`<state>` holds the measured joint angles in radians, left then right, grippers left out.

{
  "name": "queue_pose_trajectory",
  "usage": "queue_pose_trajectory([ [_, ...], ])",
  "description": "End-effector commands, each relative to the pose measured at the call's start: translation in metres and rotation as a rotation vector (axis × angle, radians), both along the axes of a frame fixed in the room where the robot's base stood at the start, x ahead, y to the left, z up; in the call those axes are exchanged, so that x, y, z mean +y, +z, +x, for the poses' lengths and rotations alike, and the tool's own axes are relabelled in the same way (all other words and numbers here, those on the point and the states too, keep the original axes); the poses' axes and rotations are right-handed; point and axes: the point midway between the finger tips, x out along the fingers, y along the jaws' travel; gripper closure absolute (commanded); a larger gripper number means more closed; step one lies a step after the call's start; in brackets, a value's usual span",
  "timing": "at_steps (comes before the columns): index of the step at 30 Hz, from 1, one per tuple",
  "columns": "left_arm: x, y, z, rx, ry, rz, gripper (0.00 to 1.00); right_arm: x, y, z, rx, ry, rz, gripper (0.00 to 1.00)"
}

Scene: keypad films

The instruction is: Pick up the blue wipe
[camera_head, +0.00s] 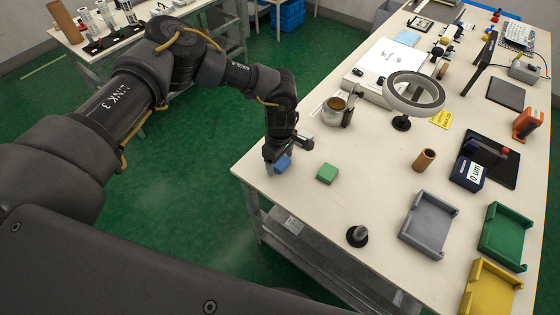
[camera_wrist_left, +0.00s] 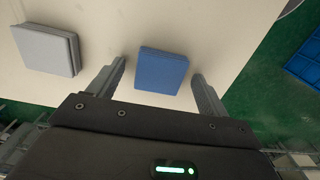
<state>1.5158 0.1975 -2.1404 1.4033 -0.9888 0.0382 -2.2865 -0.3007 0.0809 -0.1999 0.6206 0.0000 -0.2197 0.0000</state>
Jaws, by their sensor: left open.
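The blue wipe (camera_head: 283,164) is a small flat block at the table's near left edge. My left gripper (camera_head: 277,157) is over it, pointing down, and partly hides it in the head view. In the left wrist view the blue wipe (camera_wrist_left: 162,71) lies between the two spread fingers of my left gripper (camera_wrist_left: 159,74), with a gap on each side. The gripper is open and holds nothing. My right gripper is not in view.
A green block (camera_head: 327,174) lies just right of the gripper. A grey block (camera_wrist_left: 45,50) shows in the left wrist view. Table is clear around the green block.

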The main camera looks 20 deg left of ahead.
Motion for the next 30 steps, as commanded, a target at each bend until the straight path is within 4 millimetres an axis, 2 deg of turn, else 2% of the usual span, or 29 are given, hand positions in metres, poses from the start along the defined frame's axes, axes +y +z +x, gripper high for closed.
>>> queue_pose_trajectory([
  [4,0.000,0.000,0.000,0.000,0.000,0.000,0.22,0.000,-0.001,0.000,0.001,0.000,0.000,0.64],
  [15,0.000,0.000,0.000,0.001,0.000,0.000,0.69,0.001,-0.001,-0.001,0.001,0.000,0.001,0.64],
  [25,0.000,0.001,0.000,0.000,0.000,0.000,0.70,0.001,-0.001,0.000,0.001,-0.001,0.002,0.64],
  [30,0.000,0.012,0.001,-0.001,-0.001,0.000,0.70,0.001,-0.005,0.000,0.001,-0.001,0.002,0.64],
])
